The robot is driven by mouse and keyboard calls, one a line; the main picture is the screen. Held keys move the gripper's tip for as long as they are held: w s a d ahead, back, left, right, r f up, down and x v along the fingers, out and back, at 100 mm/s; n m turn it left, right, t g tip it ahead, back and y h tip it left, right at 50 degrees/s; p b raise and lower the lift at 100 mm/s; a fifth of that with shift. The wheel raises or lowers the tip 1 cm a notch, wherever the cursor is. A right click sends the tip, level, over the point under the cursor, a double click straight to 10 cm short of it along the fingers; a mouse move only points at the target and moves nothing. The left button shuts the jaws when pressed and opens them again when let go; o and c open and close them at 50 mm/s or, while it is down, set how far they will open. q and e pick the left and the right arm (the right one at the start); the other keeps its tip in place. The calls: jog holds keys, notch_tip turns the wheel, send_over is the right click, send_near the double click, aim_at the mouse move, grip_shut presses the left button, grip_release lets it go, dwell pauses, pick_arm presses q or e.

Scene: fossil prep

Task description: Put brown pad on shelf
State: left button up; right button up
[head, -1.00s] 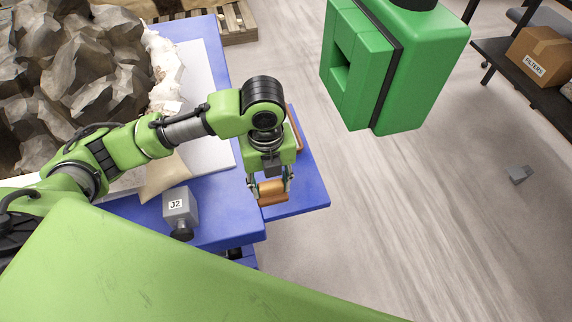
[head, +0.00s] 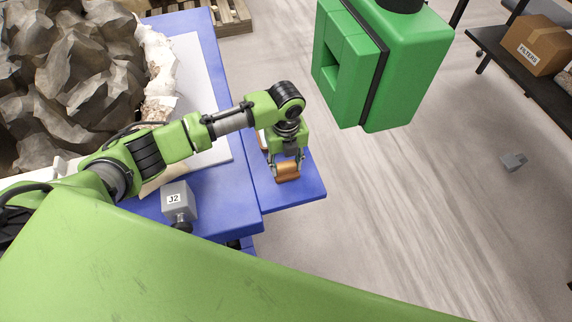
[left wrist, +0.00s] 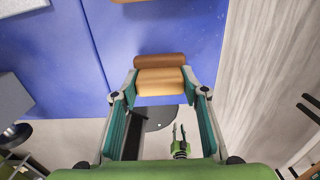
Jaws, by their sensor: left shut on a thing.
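My left gripper (head: 287,168) is shut on the brown pad (head: 287,173), a short orange-brown cushion. In the left wrist view the pad (left wrist: 160,80) sits between both fingertips. It is over the blue shelf (head: 305,192) that juts from the table's right side. I cannot tell whether it touches the surface. The gripper points down. My right gripper (left wrist: 180,135) shows small and low in the left wrist view, its fingers apart and empty. It is not in the head view.
A grey box marked J2 (head: 178,201) is on the blue table. A large green machine (head: 395,70) stands right of the shelf. Rocks and a white fossil (head: 158,75) are to the left.

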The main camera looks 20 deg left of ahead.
aim_at(286, 163)
pick_arm(q)
jog(key=shift+f, duration=0.45)
jog(key=o, duration=1.6)
jog(key=shift+f, duration=0.15)
notch_tip(286, 163, up, 12)
jog(key=shift+r+b, duration=0.2)
jog(key=shift+b, duration=0.2)
